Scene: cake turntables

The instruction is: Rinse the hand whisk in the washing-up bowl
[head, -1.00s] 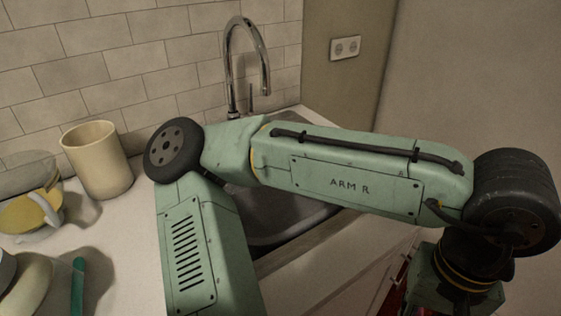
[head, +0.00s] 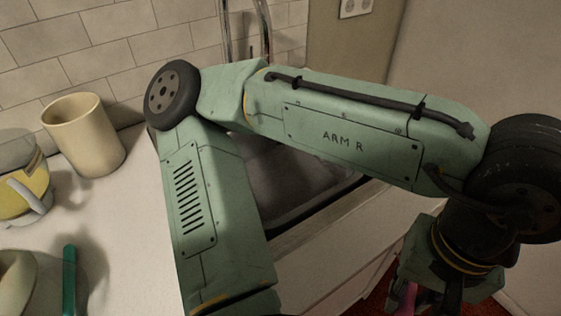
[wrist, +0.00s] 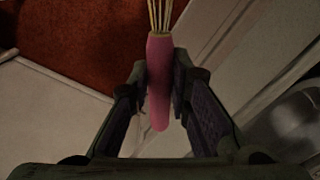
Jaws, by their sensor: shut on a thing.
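The hand whisk shows in the wrist view as a pink handle (wrist: 159,85) with pale wires running off the top edge. My gripper (wrist: 161,72) is shut on this handle, one finger on each side. In the head view a bit of the pink handle (head: 406,299) shows low at the right, beyond the counter's front edge and above the red floor. The whisk's wire end is cut off in the wrist view. I cannot make out a separate washing-up bowl. A dark grey sink basin (head: 290,183) shows behind my arm, and its inside is largely hidden.
A chrome tap (head: 226,38) stands behind the sink. A cream cup (head: 85,140), a yellow-and-grey vessel (head: 22,190) and a teal-handled thing (head: 69,280) are on the left of the counter (head: 125,235). Cabinet fronts drop to a red floor (wrist: 85,40).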

